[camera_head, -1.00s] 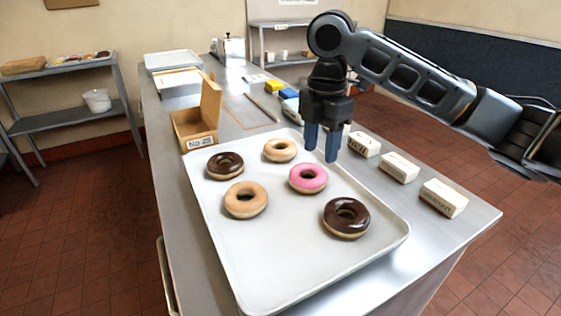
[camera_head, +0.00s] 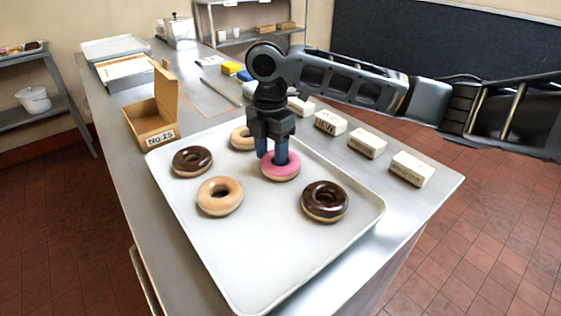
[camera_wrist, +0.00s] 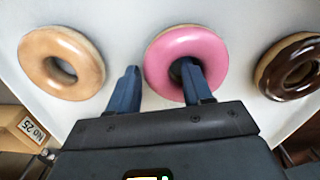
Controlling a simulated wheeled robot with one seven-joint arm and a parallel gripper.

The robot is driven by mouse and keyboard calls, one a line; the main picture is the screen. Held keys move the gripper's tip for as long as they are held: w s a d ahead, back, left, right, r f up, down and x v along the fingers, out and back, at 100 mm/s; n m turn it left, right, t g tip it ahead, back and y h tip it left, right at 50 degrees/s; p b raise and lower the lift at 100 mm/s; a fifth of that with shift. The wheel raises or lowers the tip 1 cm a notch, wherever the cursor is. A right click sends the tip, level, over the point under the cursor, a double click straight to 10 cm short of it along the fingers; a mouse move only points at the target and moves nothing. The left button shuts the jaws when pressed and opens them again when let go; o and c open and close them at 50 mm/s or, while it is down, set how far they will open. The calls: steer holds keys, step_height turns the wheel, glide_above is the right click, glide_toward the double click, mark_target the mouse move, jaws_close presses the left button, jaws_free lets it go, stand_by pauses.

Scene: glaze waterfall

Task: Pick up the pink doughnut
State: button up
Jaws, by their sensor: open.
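The pink doughnut (camera_head: 281,172) lies flat on the tray, partly hidden behind my gripper's fingers in the head view. In the wrist view the pink doughnut (camera_wrist: 170,52) is at top centre. My gripper (camera_head: 272,158) is open and points down at it. In the wrist view, one finger of my gripper (camera_wrist: 158,82) is outside the ring, left of the doughnut, and the other is over or in its hole. The ring's near-left side lies between the fingers. I cannot tell whether they touch it.
The tray (camera_head: 250,285) also holds a plain doughnut (camera_head: 219,197), another plain one (camera_head: 242,139) behind, a chocolate one (camera_head: 192,161) and a chocolate one (camera_head: 325,201) to the right. An open box (camera_head: 152,122) and small labelled blocks (camera_head: 367,143) stand beside the tray.

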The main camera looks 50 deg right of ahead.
steer(key=shift+f, duration=0.1)
steer(key=shift+c, duration=0.2)
steer(key=c, duration=0.7)
steer(key=shift+c, duration=0.2)
